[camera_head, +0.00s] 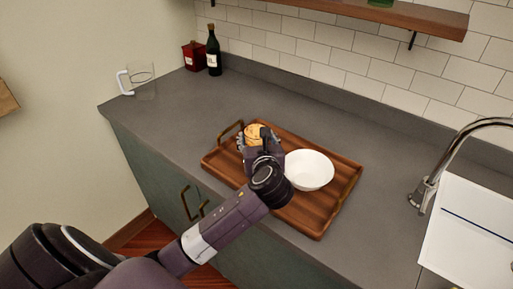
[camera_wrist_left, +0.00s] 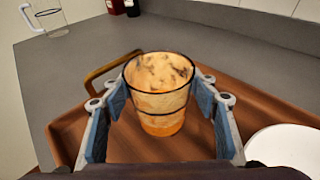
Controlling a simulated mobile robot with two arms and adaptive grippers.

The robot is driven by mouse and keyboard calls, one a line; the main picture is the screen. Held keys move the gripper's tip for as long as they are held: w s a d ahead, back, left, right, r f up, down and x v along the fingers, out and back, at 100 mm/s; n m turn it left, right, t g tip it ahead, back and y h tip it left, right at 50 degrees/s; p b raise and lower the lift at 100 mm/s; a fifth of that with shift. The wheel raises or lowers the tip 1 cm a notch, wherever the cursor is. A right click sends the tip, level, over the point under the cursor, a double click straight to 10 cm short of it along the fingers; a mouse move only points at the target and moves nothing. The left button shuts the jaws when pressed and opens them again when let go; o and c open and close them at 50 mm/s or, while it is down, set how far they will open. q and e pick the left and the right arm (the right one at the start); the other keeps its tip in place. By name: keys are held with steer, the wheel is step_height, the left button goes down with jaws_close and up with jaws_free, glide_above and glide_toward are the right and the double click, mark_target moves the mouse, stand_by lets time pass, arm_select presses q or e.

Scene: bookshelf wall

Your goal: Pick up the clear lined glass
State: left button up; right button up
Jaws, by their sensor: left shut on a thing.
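A glass (camera_wrist_left: 158,95) with dark lines at its rim and lower down, and mottled orange showing in its wall, stands upright between the pads of my left gripper (camera_wrist_left: 160,100) in the left wrist view. My left gripper is shut on it. In the head view the glass's orange top (camera_head: 256,131) shows just beyond my left gripper (camera_head: 258,146), over the left part of the wooden tray (camera_head: 325,215). Whether its base touches the tray is hard to tell. My right gripper is not in view.
A white bowl (camera_head: 309,170) sits on the tray, right of my left gripper. A clear mug with a white handle (camera_head: 139,81), a red box (camera_head: 194,56) and a dark bottle (camera_head: 213,52) stand at the back left. A faucet (camera_head: 430,185) and sink are at right.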

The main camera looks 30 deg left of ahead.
arm_select(q)
steer(key=c, duration=0.4)
steer(key=shift+r, duration=0.15)
step_height(320, 180, up, 20)
steer(key=p, duration=0.1)
steer(key=shift+p, duration=0.3)
stand_by(0.9)
